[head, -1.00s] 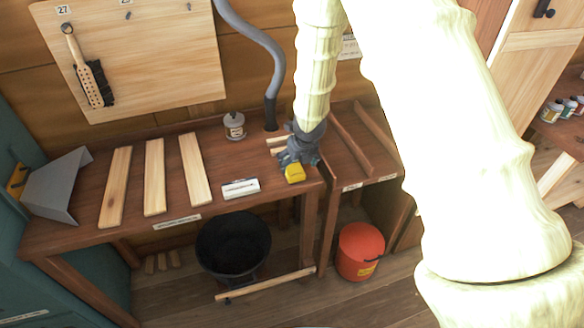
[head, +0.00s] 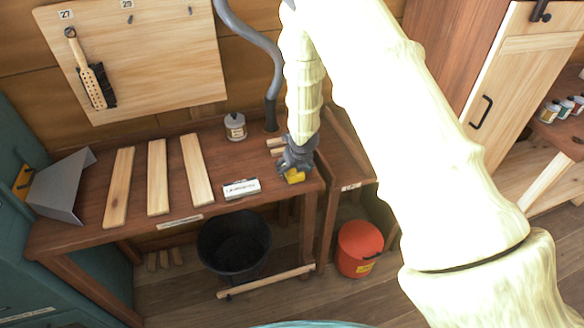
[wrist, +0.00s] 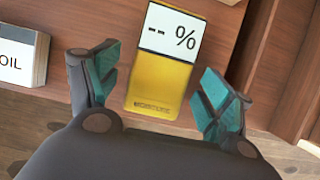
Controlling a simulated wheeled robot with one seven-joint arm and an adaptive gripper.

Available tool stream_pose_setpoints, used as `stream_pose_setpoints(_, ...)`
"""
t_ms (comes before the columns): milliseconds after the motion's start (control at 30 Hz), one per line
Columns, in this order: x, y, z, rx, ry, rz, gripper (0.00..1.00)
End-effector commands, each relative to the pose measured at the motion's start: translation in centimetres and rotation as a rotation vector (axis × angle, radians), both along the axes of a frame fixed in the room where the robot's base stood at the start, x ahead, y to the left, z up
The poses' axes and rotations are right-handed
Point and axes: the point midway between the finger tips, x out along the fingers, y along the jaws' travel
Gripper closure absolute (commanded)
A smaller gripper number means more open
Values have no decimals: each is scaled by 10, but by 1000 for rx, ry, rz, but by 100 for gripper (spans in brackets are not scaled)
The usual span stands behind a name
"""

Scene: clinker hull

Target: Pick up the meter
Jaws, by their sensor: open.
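The meter is a yellow block with a white display reading "-- %". In the wrist view the meter (wrist: 160,88) lies between and just ahead of the two teal-padded fingers of my gripper (wrist: 160,90). The fingers are spread, with a gap on each side of it. In the head view the meter (head: 295,176) is at the right front edge of the workbench, and my gripper (head: 290,163) is directly over it, hiding its upper part.
On the workbench (head: 85,205) a white labelled block (head: 241,188) lies left of the meter; three planks (head: 157,178) lie farther left. A small jar (head: 235,127) stands behind. Below are a black bucket (head: 234,245) and an orange bucket (head: 359,248).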

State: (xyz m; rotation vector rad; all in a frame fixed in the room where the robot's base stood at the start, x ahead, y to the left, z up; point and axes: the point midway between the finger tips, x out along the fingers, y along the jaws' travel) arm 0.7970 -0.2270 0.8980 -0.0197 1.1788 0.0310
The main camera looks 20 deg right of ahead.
Motion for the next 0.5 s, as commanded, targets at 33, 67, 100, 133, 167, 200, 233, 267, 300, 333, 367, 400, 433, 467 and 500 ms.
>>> stream_pose_setpoints(33, 0, 0, -1, 0, 0, 0, 20)
stream_pose_setpoints(67, 1, 0, -1, 0, 0, 0, 20)
stream_pose_setpoints(100, 1, 0, -1, 0, 0, 0, 20)
stream_pose_setpoints(133, 1, 0, -1, 0, -1, 0, 20)
stream_pose_setpoints(167, 1, 0, -1, 0, -1, 0, 20)
stream_pose_setpoints(200, 1, 0, -1, 0, -1, 0, 20)
stream_pose_setpoints(233, 1, 0, -1, 0, -1, 0, 20)
stream_pose_setpoints(267, 1, 0, -1, 0, -1, 0, 21)
stream_pose_setpoints(300, 1, 0, -1, 0, 0, 0, 29)
stream_pose_setpoints(333, 1, 0, -1, 0, 0, 0, 34)
stream_pose_setpoints(367, 1, 0, -1, 0, 0, 0, 40)
stream_pose_setpoints(400, 1, 0, -1, 0, 0, 0, 47)
stream_pose_setpoints(433, 0, 0, -1, 0, 0, 0, 52)
stream_pose_setpoints(467, 0, 0, -1, 0, 0, 0, 58)
stream_pose_setpoints(500, 0, 0, -1, 0, 0, 0, 65)
